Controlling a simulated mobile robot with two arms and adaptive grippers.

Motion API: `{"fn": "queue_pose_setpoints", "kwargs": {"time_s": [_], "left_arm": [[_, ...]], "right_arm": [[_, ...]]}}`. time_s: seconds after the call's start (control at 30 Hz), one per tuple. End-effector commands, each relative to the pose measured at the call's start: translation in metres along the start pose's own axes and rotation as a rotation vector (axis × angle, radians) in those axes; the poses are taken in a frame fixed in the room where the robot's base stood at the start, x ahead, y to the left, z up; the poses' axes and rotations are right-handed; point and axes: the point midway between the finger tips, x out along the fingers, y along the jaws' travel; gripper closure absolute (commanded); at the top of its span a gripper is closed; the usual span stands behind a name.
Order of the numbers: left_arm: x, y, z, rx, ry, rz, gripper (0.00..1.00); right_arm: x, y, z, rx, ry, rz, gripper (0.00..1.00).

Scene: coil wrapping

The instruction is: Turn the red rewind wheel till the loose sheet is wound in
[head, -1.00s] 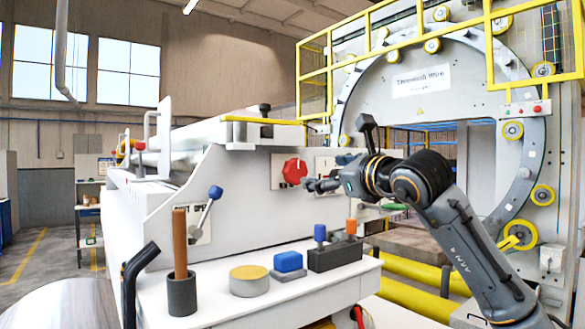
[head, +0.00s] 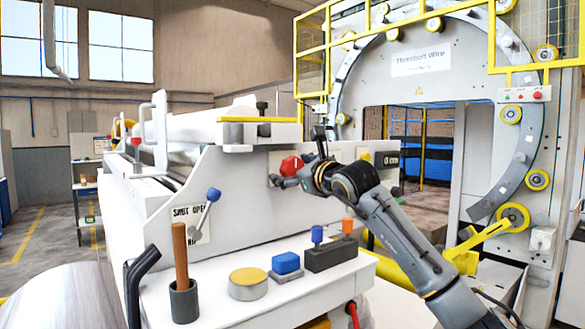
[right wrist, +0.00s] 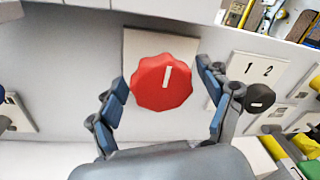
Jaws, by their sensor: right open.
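The red rewind wheel (head: 291,165) is a scalloped knob on the pale front panel of the machine. In the right wrist view the wheel (right wrist: 163,82) faces me, with a white mark upright near its middle. My right gripper (head: 279,182) is open at the wheel in the head view. In the right wrist view its blue-padded fingers (right wrist: 163,80) stand to the left and right of the wheel, with a gap on each side that looks clear. My left gripper is not in view. I cannot make out the loose sheet for certain.
A black selector knob (right wrist: 259,97) marked 1 and 2 is close to the right finger. Below the panel, a shelf (head: 215,300) holds a brown-handled tool in a cup (head: 184,300), a yellow-topped disc (head: 248,283) and a blue block (head: 287,263). A blue-tipped lever (head: 213,195) is left of the wheel.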

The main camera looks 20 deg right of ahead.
Motion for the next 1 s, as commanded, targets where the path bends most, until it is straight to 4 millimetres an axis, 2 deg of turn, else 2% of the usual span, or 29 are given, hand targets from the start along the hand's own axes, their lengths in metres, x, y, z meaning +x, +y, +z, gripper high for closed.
{"fn": "queue_pose_setpoints", "kwargs": {"time_s": [0.03,0.2,0.3,0.67,1.0], "left_arm": [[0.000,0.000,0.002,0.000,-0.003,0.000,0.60],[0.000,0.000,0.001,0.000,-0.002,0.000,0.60],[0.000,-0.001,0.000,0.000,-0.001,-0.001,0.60],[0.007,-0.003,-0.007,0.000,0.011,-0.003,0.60],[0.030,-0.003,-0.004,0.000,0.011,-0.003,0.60]], "right_arm": [[0.000,0.000,0.000,0.000,0.000,0.000,0.23],[0.000,0.000,0.000,0.000,0.000,0.000,0.58],[0.000,0.000,0.000,0.000,0.000,0.000,0.75],[-0.001,0.000,-0.001,0.051,0.004,0.002,0.75],[-0.001,-0.001,-0.001,0.289,0.028,0.014,0.75]]}}
